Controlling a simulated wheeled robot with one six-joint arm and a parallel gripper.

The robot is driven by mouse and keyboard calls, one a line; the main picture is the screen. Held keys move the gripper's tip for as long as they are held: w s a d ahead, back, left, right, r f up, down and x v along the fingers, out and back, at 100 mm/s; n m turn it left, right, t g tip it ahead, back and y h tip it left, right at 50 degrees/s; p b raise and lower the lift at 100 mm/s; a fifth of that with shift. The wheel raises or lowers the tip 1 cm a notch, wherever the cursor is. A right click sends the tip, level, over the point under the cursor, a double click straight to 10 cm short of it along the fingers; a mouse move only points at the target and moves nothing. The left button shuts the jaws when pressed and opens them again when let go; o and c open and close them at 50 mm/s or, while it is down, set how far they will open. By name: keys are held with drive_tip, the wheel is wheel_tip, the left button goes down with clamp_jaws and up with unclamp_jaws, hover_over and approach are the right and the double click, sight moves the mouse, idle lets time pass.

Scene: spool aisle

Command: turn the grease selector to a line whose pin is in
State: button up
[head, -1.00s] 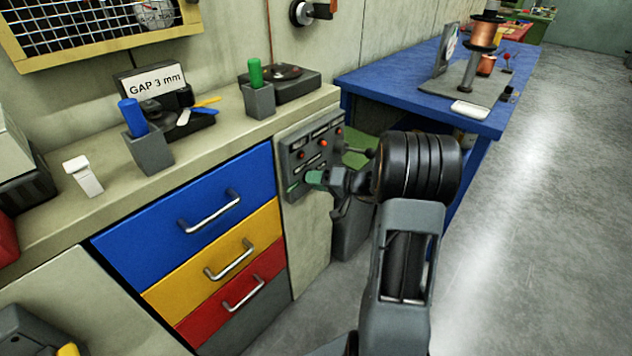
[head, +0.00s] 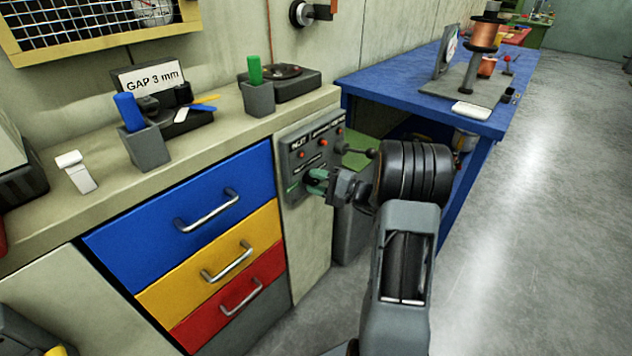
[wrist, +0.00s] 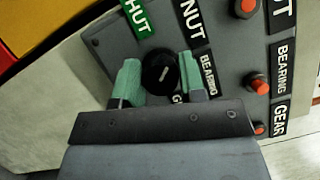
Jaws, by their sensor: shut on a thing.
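The grey grease panel (head: 298,134) is on the end of the cabinet. My gripper (head: 316,182) is at its lower part. In the wrist view, my gripper (wrist: 160,77) has its green fingers on both sides of the round black selector knob (wrist: 160,70) and is shut on it. A small pale mark shows on the knob's face; which line it points to is unclear. Labels SHUT, NUT, BEARING and a partly hidden GEAR lie around it. Red pins stand by labels at right: upper pin (wrist: 245,7), bearing pin (wrist: 257,84), gear pin (wrist: 259,129). Their depths are hard to compare.
Blue, yellow and red drawers (head: 240,250) with handles are left of the panel. A blue table (head: 390,76) with a spool stand is behind my arm. Cups and a GAP 3 mm sign (head: 150,78) stand on the counter. The floor at right is clear.

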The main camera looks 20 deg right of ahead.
drive_tip(key=shift+m+t, duration=0.4)
drive_tip(key=shift+m, duration=0.7)
drive_tip(key=shift+y, duration=0.3)
drive_tip(key=o, duration=0.9)
drive_tip(key=p+v, duration=0.1)
drive_tip(key=v, duration=1.3)
drive_tip(key=shift+a+p, duration=0.1)
drive_tip(key=shift+p, duration=0.25)
